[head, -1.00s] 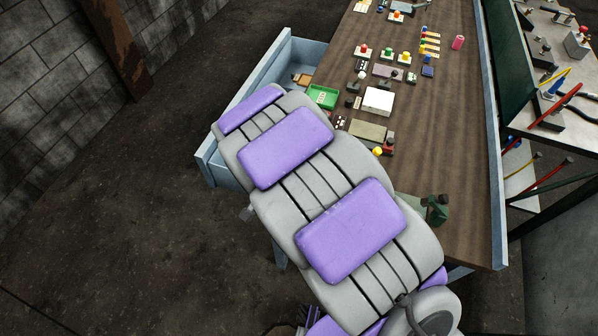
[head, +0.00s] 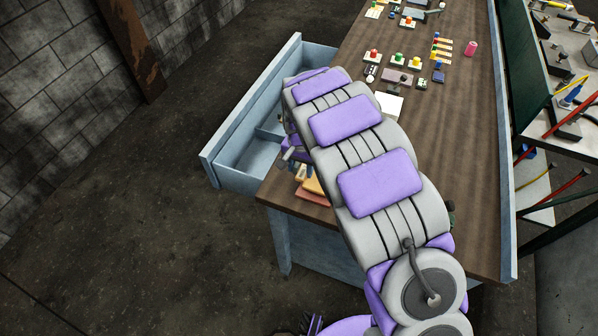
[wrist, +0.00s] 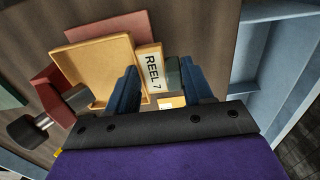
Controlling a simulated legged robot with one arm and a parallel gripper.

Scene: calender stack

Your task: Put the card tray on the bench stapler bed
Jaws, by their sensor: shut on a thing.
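The card tray, which I take to be the shallow tan tray (wrist: 103,62) with a raised rim, shows in the wrist view with a white "REEL 7" label block at its right side. My gripper (wrist: 158,66) has its two dark blue fingers on either side of that label end, shut on the tray. The bench stapler seems to be the dark red body (wrist: 52,88) with a black knob at left. A dull red plate (wrist: 98,28) shows behind the tray. In the head view the tan tray (head: 314,186) is over red (head: 312,197); whether they touch is unclear. My arm hides most.
An open blue drawer (head: 247,165) juts out left of the wooden bench (head: 462,190). Several small coloured items and a pink cylinder (head: 471,48) stand farther along the bench. A white box (head: 389,105) lies beside my arm.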

